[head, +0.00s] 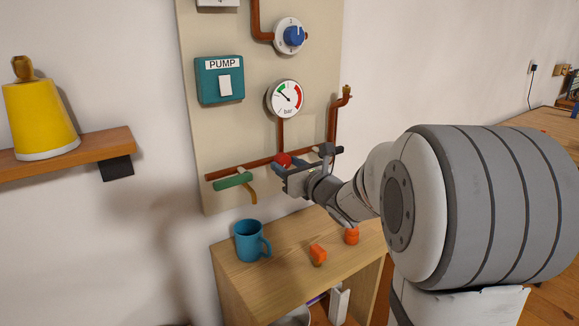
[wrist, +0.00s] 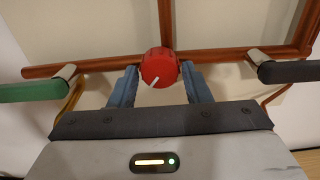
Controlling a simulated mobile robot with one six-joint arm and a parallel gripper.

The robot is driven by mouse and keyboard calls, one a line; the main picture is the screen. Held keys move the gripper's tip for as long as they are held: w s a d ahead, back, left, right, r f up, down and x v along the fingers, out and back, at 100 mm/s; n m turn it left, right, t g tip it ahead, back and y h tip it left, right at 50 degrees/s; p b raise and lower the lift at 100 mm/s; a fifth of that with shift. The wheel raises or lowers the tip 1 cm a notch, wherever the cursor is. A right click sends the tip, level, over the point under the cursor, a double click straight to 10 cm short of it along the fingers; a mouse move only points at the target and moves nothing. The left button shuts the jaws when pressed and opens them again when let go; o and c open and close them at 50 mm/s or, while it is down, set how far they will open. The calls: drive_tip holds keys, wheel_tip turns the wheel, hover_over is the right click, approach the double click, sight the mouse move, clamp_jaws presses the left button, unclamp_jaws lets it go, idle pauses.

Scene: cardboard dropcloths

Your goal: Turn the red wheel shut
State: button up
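The red wheel (wrist: 160,66) is a round knob on a copper pipe, with a white line on its face pointing to the lower left in the wrist view. In the head view the wheel (head: 283,159) shows partly, behind my gripper (head: 289,167). In the wrist view my gripper's blue fingers (wrist: 160,73) stand open, one on each side of the wheel. Thin gaps seem to show between fingers and wheel. How deep the fingertips reach along it is hard to tell.
A green lever (head: 232,180) is left of the wheel and a black lever (wrist: 288,71) is right of it. Above are a pressure gauge (head: 285,98), a teal pump switch (head: 219,79) and a blue dial (head: 293,37). A blue mug (head: 248,241) stands on the cabinet below.

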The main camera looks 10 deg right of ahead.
drive_tip(key=c, duration=0.6)
